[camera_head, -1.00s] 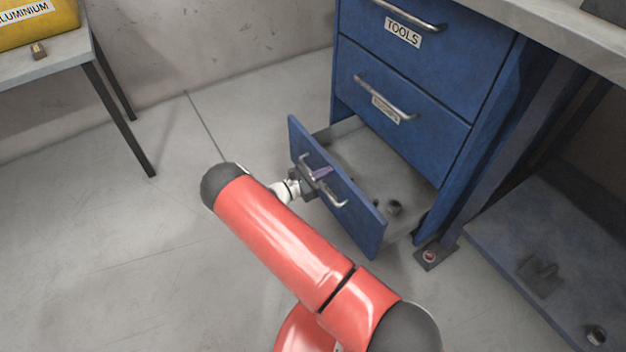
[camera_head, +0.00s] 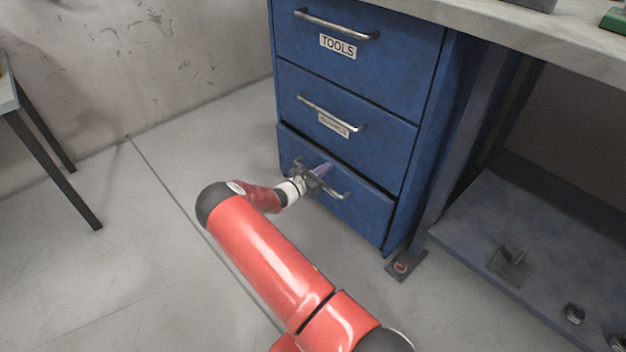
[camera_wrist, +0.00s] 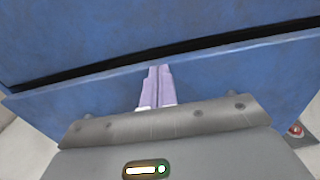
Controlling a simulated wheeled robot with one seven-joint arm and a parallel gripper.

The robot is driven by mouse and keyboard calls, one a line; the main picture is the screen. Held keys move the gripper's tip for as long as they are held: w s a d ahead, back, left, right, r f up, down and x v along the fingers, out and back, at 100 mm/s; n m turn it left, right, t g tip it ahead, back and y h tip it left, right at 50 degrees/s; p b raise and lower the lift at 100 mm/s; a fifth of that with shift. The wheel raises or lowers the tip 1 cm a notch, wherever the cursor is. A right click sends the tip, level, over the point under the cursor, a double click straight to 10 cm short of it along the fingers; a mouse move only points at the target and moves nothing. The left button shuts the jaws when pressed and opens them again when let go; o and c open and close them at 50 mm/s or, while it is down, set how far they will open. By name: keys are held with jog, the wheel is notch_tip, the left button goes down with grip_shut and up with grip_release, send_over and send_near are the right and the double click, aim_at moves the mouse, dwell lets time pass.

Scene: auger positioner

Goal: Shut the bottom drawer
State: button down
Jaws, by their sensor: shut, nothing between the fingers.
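The bottom drawer (camera_head: 362,209) of the blue cabinet is almost flush with the drawers above it. A narrow dark gap shows along its top edge, also in the wrist view, where the drawer front (camera_wrist: 220,92) fills the middle. Its metal handle (camera_head: 341,194) runs across the front. My gripper (camera_head: 322,170) is at the drawer front by the handle, with its purple fingers closed together and empty. In the wrist view the fingertips (camera_wrist: 155,72) point at the drawer front near its top edge and appear to touch it. The drawer's inside is hidden.
The middle drawer (camera_head: 340,118) and the TOOLS drawer (camera_head: 350,48) above are shut, with protruding handles. A cabinet foot plate (camera_head: 404,266) and a low shelf (camera_head: 470,232) with metal parts lie to the right. A table leg (camera_head: 55,170) stands at left. Floor between is clear.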

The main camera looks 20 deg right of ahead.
aim_at(332, 162)
jog(key=shift+b+x, duration=0.4)
jog(key=shift+x, duration=1.15)
jog(key=shift+d, duration=0.15)
jog(key=shift+w+d+r, duration=0.1)
jog(key=shift+r, duration=0.1)
jog(key=shift+a, duration=0.3)
jog(key=v, duration=1.4)
jog(key=shift+f, duration=0.15)
